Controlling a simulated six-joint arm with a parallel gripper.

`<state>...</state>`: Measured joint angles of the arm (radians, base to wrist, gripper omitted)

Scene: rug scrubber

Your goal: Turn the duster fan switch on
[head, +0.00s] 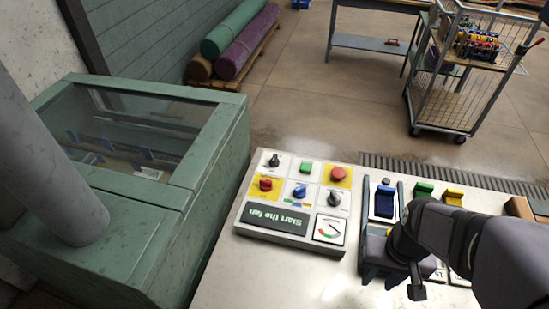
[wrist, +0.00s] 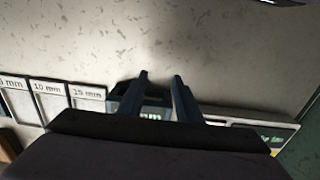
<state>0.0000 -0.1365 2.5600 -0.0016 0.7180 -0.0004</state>
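A white control panel (head: 270,229) lies on the counter with several knobs and buttons; its dark display reads "Start the fan" (head: 276,218), upside down in the head view. I cannot tell which part is the duster fan switch. My gripper (head: 384,184) is open, its fingers on either side of the blue piece in the head view; contact cannot be told. In the wrist view the two fingers (wrist: 162,78) are apart with nothing gripped between them.
A green glass-topped cabinet (head: 215,150) stands left of the counter (head: 225,280). Labels in millimetres (wrist: 48,88) show in the wrist view. A brown block (head: 519,208) is at the right. A wire cart (head: 455,75) and rolled rugs (head: 247,40) stand beyond the counter.

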